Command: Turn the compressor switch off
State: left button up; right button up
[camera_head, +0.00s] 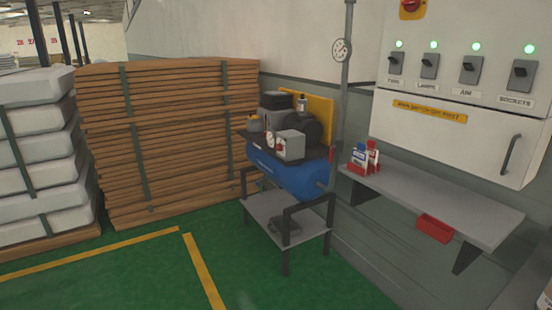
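A blue compressor (290,174) stands on a grey metal stand (280,213) against the wall. A light grey box (291,145) is on its near side, with a small red part on its left face; its setting is too small to tell. A white wall panel (470,85) at the right carries a row of dark lever switches with lit green lamps above. One switch (470,70) has a label that seems to read AIR. None is clearly labelled compressor. Neither of my grippers is in view.
A grey shelf (450,208) juts from the wall below the panel, holding small red-and-white bottles (365,157). Stacked wooden boards (175,135) and strapped white bundles (35,150) stand at the left. The green floor (130,280) in front is clear.

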aim_at(278, 147)
jog(key=i+z, duration=0.2)
jog(key=i, duration=0.4)
jog(key=i+j+z, duration=0.2)
jog(key=i+z, duration=0.25)
jog(key=i+j+z, duration=0.45)
jog(key=k+l, duration=0.1)
